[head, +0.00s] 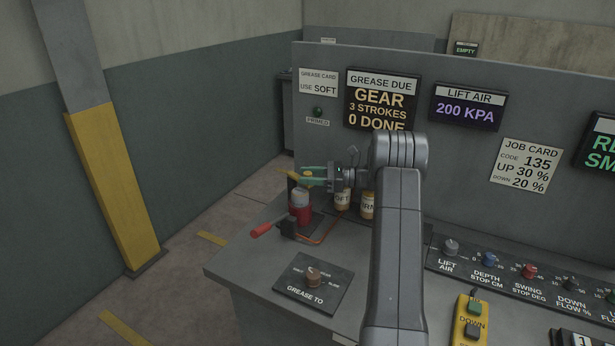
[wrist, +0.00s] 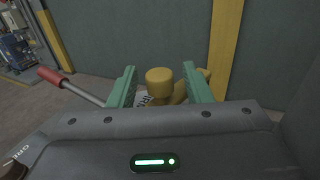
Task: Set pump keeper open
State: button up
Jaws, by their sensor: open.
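The grease pump (head: 300,211) is a small red body with a pale upper part, on the bench's left end. Its red-handled lever (head: 262,230) sticks out to the left; it also shows in the wrist view (wrist: 51,77). A yellow part (wrist: 159,80) with a round top stands between my green fingers in the wrist view. A second yellow piece (wrist: 198,84) extends right behind the right finger. I cannot tell which is the keeper or how it is set. My gripper (head: 304,175) is open above the pump, with gaps showing beside the round yellow top.
Two labelled jars (head: 367,206) stand right of the pump, close to my wrist. The grease-to selector panel (head: 313,284) lies in front. A grey back panel (head: 440,140) with signs rises behind. A yellow-based post (head: 112,190) stands left, across open floor.

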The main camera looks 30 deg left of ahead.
jog(key=b+v, duration=0.2)
jog(key=v, duration=0.9)
jog(key=shift+d+b, duration=0.25)
jog(key=shift+b, duration=0.1)
jog(key=shift+w, duration=0.1)
jog(key=shift+c, duration=0.5)
